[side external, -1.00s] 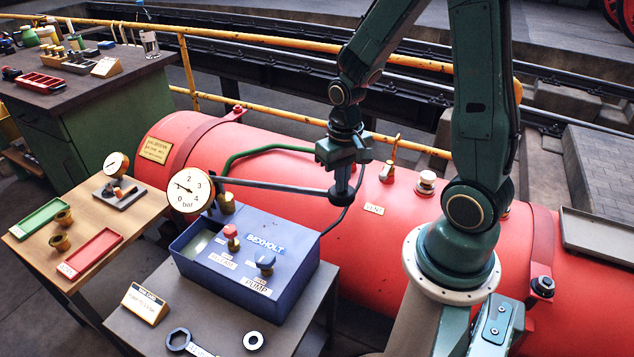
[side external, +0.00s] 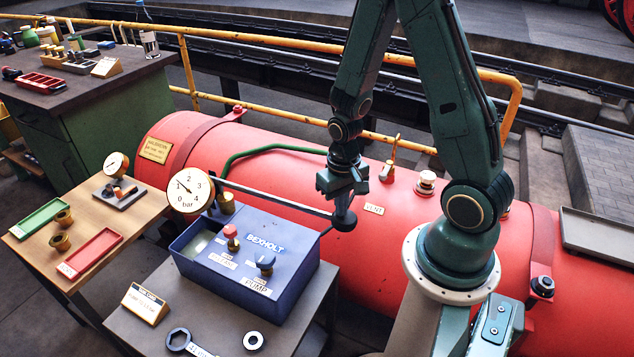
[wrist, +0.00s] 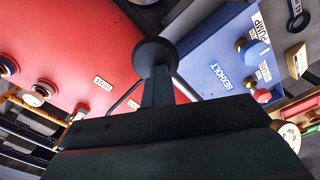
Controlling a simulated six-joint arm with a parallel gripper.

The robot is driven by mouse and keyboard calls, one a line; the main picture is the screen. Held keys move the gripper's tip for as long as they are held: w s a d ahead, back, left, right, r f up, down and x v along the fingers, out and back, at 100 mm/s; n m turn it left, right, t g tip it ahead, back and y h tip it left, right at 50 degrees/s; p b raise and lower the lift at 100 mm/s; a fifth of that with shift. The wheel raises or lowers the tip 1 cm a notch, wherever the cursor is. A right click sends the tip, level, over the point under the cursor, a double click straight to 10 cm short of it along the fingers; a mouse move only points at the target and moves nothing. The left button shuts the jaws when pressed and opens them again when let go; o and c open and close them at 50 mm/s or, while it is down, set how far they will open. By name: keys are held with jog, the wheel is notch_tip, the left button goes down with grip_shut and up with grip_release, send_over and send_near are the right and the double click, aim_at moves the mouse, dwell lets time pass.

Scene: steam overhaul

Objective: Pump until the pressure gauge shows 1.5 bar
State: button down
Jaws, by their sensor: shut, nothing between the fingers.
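The pressure gauge (side external: 188,190) is a white dial marked up to 4 bar, standing at the back left of the blue Bexholt pump (side external: 300,265). Its needle points up and left, near the low numbers; the exact value is too small to read. The long grey pump lever (side external: 275,197) slopes down to the right and ends in a black knob (side external: 345,221). My gripper (side external: 343,203) is shut and empty, pointing down with its tips at the knob and apparently touching it. In the wrist view the knob (wrist: 155,52) shows just beyond the fingers.
The pump has a red knob (side external: 231,231) and a blue knob (side external: 265,262) on top. A red boiler (side external: 290,180) lies behind, with valves on it. A wrench (side external: 180,340), a ring (side external: 253,341) and a card (side external: 146,303) sit on the front table.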

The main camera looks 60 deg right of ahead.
aim_at(337, 220)
jog(key=shift+w+f, duration=0.2)
jog(key=shift+f, duration=1.45)
jog(key=shift+w+f, duration=0.15)
jog(key=shift+f, duration=1.45)
jog(key=shift+w+r, duration=0.1)
jog(key=shift+r, duration=0.4)
notch_tip(337, 220, up, 15)
jog(key=shift+f, duration=0.15)
